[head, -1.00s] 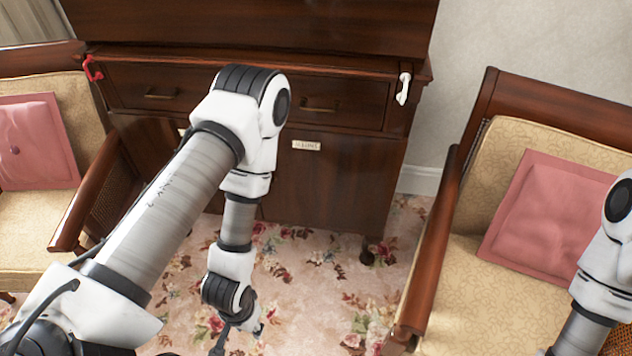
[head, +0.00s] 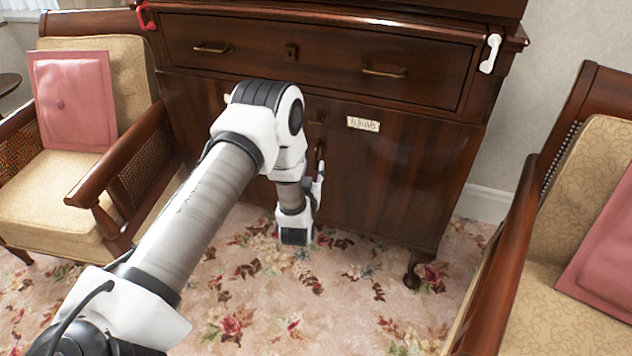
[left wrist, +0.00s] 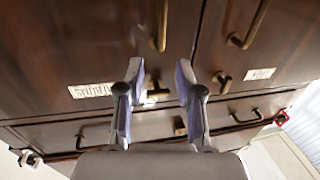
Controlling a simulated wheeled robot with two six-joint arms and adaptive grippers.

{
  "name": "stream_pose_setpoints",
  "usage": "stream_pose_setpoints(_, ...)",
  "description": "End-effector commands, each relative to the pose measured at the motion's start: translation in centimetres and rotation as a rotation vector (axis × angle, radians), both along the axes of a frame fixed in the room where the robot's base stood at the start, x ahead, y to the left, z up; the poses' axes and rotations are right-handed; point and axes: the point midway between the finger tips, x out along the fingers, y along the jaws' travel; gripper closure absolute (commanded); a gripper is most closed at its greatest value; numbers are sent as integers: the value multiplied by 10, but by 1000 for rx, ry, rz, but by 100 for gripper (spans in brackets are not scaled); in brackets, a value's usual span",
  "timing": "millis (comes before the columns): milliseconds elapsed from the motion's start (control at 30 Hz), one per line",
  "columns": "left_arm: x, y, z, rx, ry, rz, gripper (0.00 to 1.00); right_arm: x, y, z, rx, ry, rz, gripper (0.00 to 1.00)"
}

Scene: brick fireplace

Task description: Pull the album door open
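The album door (head: 395,185) is the dark wooden right-hand door of the cabinet, with a cream "ALBUMS" label (head: 363,124) at its top; it looks shut. In the left wrist view the scene is upside down, with the album label (left wrist: 90,90) at the left and the door's brass handle (left wrist: 162,25) just beyond the fingertips. My left gripper (left wrist: 158,72) is open, its fingers spread on either side of the line to that handle, with nothing between them that I see held. In the head view my left gripper (head: 318,180) is at the door's inner edge, partly hidden. My right gripper is not in view.
A drawer (head: 310,60) with brass pulls sits above the doors. A red item (head: 147,16) and a white one (head: 490,53) hang at the cabinet's corners. Armchairs stand left (head: 112,195) and right (head: 505,270). Floral carpet (head: 270,310) is clear in front.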

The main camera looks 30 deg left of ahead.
Motion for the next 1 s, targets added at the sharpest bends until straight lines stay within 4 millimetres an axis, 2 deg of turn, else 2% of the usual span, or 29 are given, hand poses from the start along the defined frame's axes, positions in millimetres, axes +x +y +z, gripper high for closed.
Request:
stream_pose_setpoints(33, 0, 2, -13, -2, -3, 4, 64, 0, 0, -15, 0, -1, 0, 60)
stream_pose_setpoints(167, 5, 4, -10, -2, -5, 4, 64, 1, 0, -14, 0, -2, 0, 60)
stream_pose_setpoints(500, 59, 29, -11, -2, -2, 3, 64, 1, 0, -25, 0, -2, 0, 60)
stream_pose_setpoints(600, 68, 33, -10, -3, -1, 2, 64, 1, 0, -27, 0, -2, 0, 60)
stream_pose_setpoints(867, 71, 34, -10, -4, 1, 2, 64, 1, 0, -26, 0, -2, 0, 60)
stream_pose_setpoints(900, 71, 34, -10, -4, 1, 2, 78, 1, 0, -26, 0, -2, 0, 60)
stream_pose_setpoints(967, 71, 34, -10, -4, 1, 2, 100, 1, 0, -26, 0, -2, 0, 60)
stream_pose_setpoints(1000, 70, 34, -9, -4, 1, 2, 100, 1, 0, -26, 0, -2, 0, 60)
